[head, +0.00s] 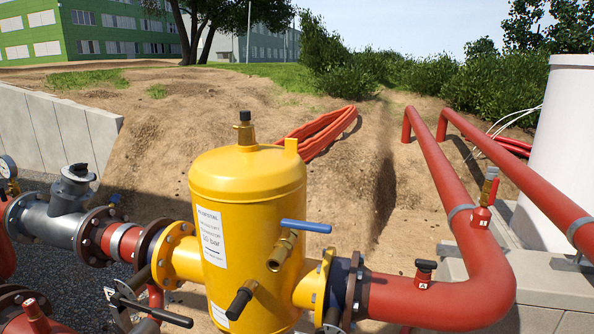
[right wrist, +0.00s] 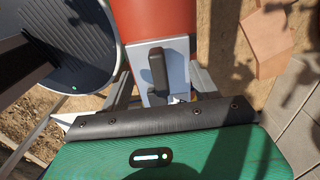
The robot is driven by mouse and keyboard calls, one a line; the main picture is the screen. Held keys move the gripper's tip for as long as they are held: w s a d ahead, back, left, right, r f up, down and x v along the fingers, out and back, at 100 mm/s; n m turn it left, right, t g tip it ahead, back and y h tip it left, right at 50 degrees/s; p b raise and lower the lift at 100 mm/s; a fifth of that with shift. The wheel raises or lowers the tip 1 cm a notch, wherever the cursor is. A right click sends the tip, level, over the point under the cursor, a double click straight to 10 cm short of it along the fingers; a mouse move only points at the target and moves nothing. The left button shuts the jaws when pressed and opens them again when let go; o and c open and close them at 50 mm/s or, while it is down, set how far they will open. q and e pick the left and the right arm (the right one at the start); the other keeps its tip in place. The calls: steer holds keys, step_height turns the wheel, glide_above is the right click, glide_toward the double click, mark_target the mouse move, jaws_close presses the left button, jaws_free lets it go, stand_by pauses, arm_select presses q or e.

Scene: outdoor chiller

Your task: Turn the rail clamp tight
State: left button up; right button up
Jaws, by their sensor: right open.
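In the right wrist view, a black upright handle (right wrist: 158,70) stands on a light grey metal plate (right wrist: 178,62) against a red-orange pipe (right wrist: 160,22). I take this handle and plate to be the rail clamp, though I cannot be sure. My right gripper (right wrist: 163,88), with a green body and dark edge, comes in from below. Its grey fingers appear on either side of the plate and are apart. I cannot tell whether they touch it. The clamp cannot be surely picked out in the head view. My left gripper is in neither view.
A yellow tank (head: 265,200) with a blue-handled valve (head: 306,226) stands in the middle of the head view. Red pipes (head: 455,200) run at the right beside a white cylinder (head: 565,150). Black levers (head: 150,315) stick out at lower left. A dark disc (right wrist: 65,40) is left in the wrist view.

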step_height(320, 180, up, 7)
steer(key=p, duration=0.6)
steer(key=shift+f, duration=0.3)
